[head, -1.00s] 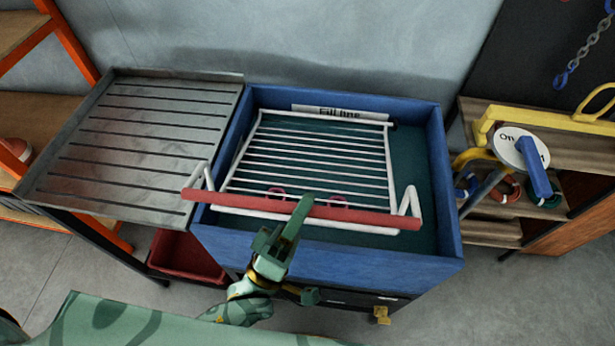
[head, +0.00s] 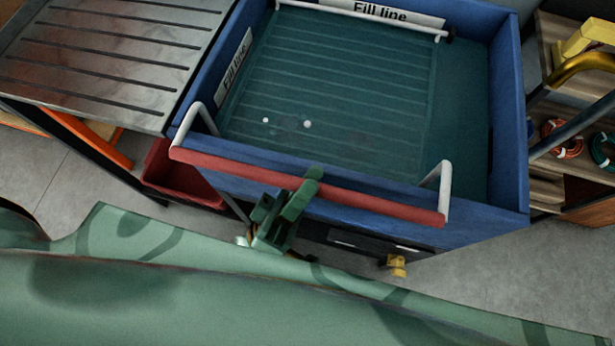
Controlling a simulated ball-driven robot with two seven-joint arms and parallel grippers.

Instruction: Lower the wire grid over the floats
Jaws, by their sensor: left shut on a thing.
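The wire grid's red handle bar (head: 300,187) spans the front of a blue tank, just over its front wall. White uprights (head: 445,178) rise at both ends of the bar. The grid's bars (head: 340,90) show only as faint lines through the dark green water, and its white far bar (head: 362,20) shows at the back. My left gripper (head: 303,188) is shut on the red bar near its middle. Two small white spots (head: 307,124) show at the water; I cannot tell whether they are floats. Faint dark reddish shapes show beneath. My right gripper is not in view.
The blue tank (head: 510,110) has "Fill line" labels (head: 375,12) on its inner walls. A slotted metal draining board (head: 110,60) adjoins it on the left, above a red bin (head: 180,175). Shelves (head: 555,180) stand at the right. A yellow tap (head: 397,265) is low in front.

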